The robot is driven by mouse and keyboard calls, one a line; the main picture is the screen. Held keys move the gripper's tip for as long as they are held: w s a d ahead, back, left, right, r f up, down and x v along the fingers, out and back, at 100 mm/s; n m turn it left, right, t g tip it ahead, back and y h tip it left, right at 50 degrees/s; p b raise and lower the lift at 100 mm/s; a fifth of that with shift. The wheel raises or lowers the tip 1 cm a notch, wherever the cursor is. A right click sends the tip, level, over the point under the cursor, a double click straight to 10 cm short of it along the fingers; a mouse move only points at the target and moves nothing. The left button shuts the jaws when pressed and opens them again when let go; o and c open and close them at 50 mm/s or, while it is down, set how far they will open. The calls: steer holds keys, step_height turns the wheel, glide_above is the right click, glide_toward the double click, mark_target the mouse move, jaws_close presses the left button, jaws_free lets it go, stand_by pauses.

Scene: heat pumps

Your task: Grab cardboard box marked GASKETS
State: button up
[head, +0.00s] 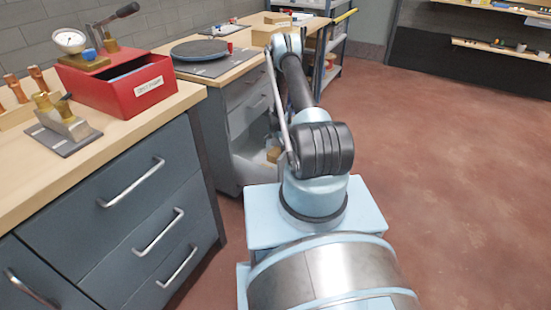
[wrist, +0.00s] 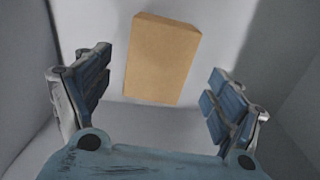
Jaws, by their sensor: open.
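A plain tan cardboard box (wrist: 162,58) stands against a pale surface in the wrist view. No GASKETS marking can be read on the face I see. My gripper (wrist: 160,72) is open, with one blue-padded finger on each side of the picture. The box shows between and beyond the fingers, apparently touching neither. In the head view a small tan piece, perhaps the same box (head: 273,155), shows in the open lower bay of the grey cabinet, partly hidden by my arm. My gripper cannot be made out in the head view.
The open bay (head: 247,168) sits under a bench with a round dark plate (head: 200,49). A nearer drawer bench (head: 130,205) with protruding handles carries a red labelled bin (head: 122,88) and brass fittings. A shelf rack (head: 335,55) stands farther back. The red floor (head: 450,180) at right is clear.

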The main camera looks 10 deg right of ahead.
steer(key=shift+d+f, duration=0.15)
steer(key=shift+f, duration=1.3)
steer(key=shift+c, duration=0.2)
steer(key=c, duration=1.2)
steer(key=shift+r, duration=0.1)
